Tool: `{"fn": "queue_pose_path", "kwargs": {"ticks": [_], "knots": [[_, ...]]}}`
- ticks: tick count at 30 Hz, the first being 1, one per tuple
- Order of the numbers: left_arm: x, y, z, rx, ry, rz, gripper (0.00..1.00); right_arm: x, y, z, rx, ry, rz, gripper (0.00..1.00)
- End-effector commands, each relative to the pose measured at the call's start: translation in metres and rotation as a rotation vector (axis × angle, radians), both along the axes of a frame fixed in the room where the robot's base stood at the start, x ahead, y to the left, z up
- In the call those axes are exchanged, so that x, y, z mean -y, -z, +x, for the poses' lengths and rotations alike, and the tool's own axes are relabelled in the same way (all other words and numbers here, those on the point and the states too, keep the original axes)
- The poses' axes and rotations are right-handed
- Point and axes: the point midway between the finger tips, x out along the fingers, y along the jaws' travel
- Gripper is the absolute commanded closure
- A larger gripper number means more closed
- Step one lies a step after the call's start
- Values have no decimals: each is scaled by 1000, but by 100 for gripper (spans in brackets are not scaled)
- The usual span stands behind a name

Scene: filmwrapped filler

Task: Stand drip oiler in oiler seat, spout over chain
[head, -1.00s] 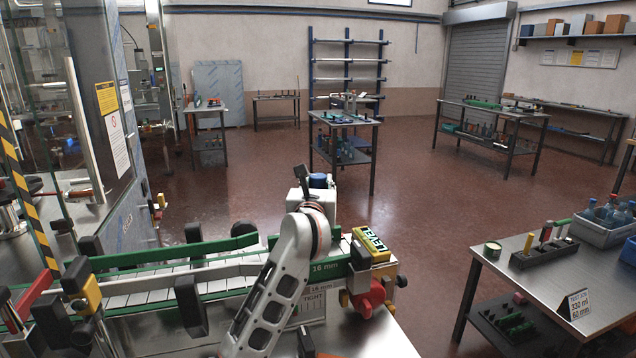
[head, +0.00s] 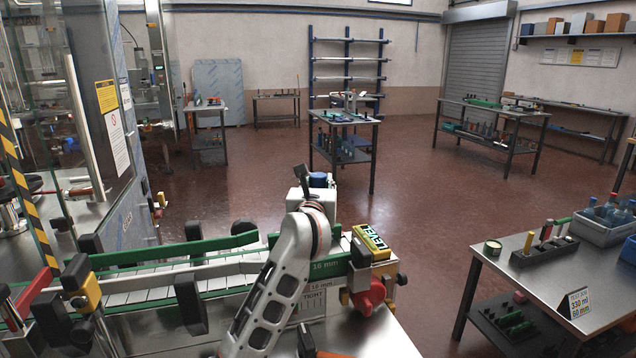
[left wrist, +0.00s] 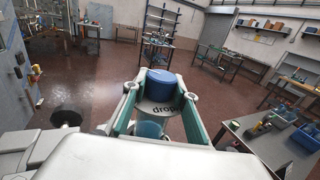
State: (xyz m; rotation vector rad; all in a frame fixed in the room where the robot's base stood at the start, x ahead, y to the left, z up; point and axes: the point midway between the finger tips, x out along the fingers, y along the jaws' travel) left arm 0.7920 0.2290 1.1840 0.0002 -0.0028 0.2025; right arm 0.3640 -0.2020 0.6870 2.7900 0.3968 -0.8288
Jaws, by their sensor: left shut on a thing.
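The drip oiler (left wrist: 159,88) has a blue cap and a pale body lettered "drops" in the left wrist view. It sits between the two teal-lined fingers of my left gripper (left wrist: 165,97), which is shut on it. In the head view its blue cap (head: 320,179) shows just behind the white body of my left gripper (head: 312,190), above the far side of the conveyor. The conveyor's slatted chain (head: 150,291) runs between green and grey rails. I cannot make out the oiler seat; my arm covers part of the conveyor. My right gripper is not in view.
A yellow LEVEL block (head: 371,243) and red knob (head: 368,295) stand at the conveyor's right end. Black-knobbed rail clamps (head: 190,303) line the near side. A steel table (head: 535,265) with bottles and a tool block stands right. The floor between is clear.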

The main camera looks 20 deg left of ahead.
Motion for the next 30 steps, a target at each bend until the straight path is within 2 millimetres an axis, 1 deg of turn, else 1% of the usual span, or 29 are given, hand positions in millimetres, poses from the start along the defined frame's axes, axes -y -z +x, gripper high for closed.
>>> {"fn": "queue_pose_path", "kwargs": {"ticks": [1, 11, 12, 13, 14, 20, 21, 23, 26, 29, 30], "knots": [[3, 2, 0, -3, 5, -5, 100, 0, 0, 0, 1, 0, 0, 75], [4, 5, 0, -8, 6, -6, 100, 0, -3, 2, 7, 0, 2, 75], [4, 6, 0, -8, 6, -6, 62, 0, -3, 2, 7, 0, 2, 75], [3, 6, 0, -8, 5, -6, 55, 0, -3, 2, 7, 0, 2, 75], [3, 5, 0, -8, 5, -5, 53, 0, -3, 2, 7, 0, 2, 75], [2, 4, 0, -5, 3, -3, 53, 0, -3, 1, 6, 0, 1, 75], [1, 8, 0, -11, 2, -4, 53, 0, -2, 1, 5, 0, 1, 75], [1, 7, 0, -11, 2, -4, 53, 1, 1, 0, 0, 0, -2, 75], [1, 0, 0, -8, 1, -3, 53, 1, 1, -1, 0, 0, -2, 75], [1, -14, 0, -4, 1, -4, 53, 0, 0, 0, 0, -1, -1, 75], [1, -22, 0, -3, 2, -3, 53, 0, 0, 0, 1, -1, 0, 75]]}}
